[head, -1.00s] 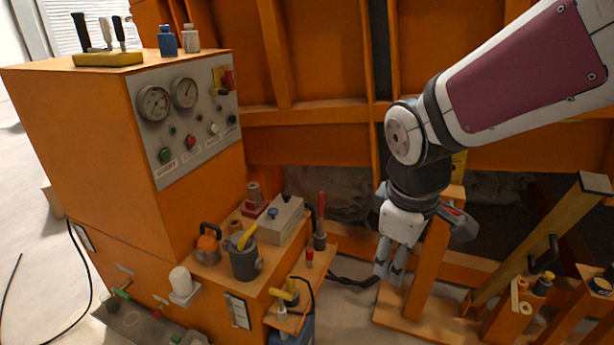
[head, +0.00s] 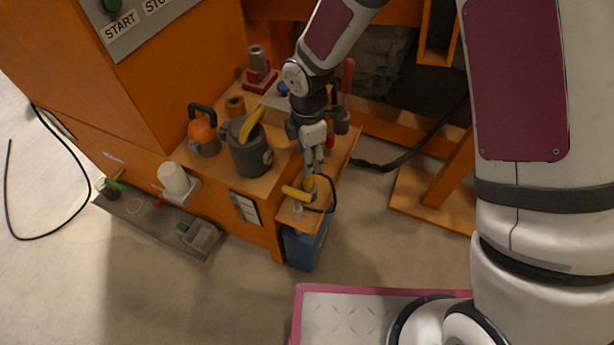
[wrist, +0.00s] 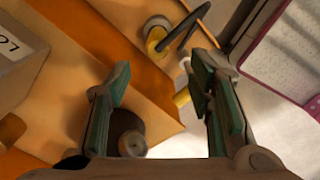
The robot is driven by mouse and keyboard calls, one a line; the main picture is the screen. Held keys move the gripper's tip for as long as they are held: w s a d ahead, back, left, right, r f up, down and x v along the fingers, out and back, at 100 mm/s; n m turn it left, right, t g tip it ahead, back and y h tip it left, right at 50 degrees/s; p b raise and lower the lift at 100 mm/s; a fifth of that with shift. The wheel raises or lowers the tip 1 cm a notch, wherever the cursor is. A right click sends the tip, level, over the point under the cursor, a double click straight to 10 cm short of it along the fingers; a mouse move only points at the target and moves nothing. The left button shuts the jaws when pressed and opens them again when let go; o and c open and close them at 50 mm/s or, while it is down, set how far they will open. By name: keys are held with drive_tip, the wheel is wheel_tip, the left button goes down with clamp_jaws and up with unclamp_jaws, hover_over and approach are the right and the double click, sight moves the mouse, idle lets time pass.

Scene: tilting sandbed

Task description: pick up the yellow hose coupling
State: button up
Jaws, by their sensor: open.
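A small yellow piece with a black bent bar (wrist: 156,36), which looks like the yellow hose coupling, stands on the orange shelf near its edge in the wrist view. In the head view the yellow piece (head: 309,184) is partly hidden by my fingers. A yellow cylinder (head: 296,193) on a pale stem is close beside it; it also shows in the wrist view (wrist: 182,97). I cannot tell for sure which of the two is the coupling. My gripper (head: 314,166) is open and empty, pointing down just above them. Its fingers (wrist: 160,72) frame the shelf edge.
A dark round piece (wrist: 128,130) lies low between my fingers. A blue container (head: 305,246) is under the shelf.

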sight(308, 181)
drive_tip(key=f+b, duration=0.1)
drive_tip(key=f, duration=0.3)
drive_tip(key=f+b, duration=0.1)
drive_tip(key=f, duration=0.3)
drive_tip(key=f+b, duration=0.1)
drive_tip(key=f, duration=0.3)
drive_tip(key=shift+w, duration=0.25)
drive_tip(key=shift+d, duration=0.1)
clamp_jaws()
